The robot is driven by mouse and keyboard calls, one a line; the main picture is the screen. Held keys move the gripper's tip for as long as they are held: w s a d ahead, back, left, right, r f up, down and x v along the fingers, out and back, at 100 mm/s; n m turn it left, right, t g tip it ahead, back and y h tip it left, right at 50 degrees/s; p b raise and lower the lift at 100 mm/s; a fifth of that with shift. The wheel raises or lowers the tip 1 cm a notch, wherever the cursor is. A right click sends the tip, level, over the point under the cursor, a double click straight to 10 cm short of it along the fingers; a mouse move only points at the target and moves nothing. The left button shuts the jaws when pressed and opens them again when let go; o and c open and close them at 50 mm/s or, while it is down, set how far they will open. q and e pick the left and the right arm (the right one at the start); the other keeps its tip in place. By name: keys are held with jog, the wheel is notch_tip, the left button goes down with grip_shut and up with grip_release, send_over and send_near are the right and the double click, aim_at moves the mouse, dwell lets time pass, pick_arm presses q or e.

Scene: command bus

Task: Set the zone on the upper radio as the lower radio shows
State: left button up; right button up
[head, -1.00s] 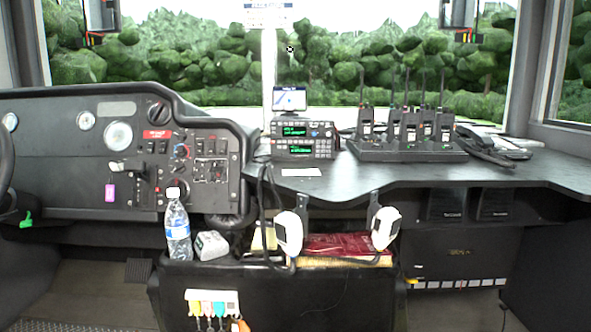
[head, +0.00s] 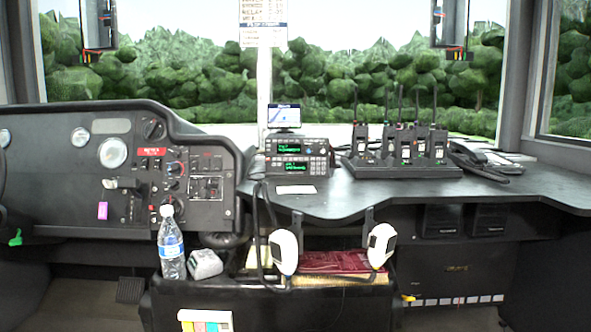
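Two dark radios are stacked on the dash counter near the middle of the head view. The upper radio (head: 293,148) has a lit green text display. The lower radio (head: 293,167) also has a lit green display, under it. The text on both is too small to read for certain. A small screen (head: 284,116) stands on top of the stack. Neither of my grippers is in view.
A charger rack (head: 402,166) with several handheld radios stands right of the stack. A white card (head: 296,190) lies in front. A water bottle (head: 171,245) stands left.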

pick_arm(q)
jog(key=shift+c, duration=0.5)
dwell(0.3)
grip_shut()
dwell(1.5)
